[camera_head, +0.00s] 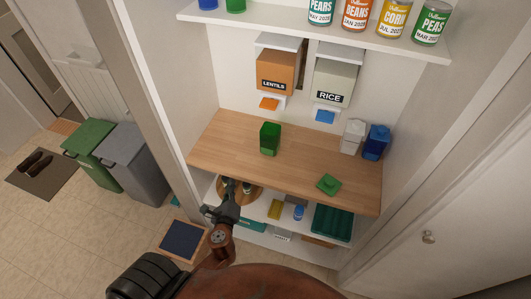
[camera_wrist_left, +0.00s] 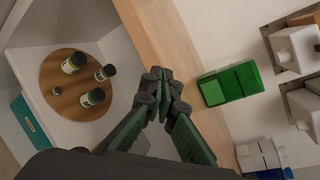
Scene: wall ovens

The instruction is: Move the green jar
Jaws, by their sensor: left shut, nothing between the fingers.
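The green jar (camera_head: 270,138) stands upright on the wooden counter (camera_head: 225,140), left of its middle. In the left wrist view the green jar (camera_wrist_left: 232,84) is to the right of the fingers, with a gap between them. A flat green piece, perhaps its lid (camera_head: 328,184), lies on the counter to the right, near the front edge. My left gripper (camera_head: 229,186) is just in front of the counter's front edge, apart from the jar. It is shut and empty, fingertips together in the left wrist view (camera_wrist_left: 163,88). My right gripper is not in view.
A white container (camera_head: 352,136) and a blue container (camera_head: 376,142) stand at the counter's right. Lentils (camera_head: 276,72) and rice (camera_head: 334,82) dispensers hang above. A round wooden tray (camera_wrist_left: 58,104) with several small jars sits on the lower shelf. The counter's middle is clear.

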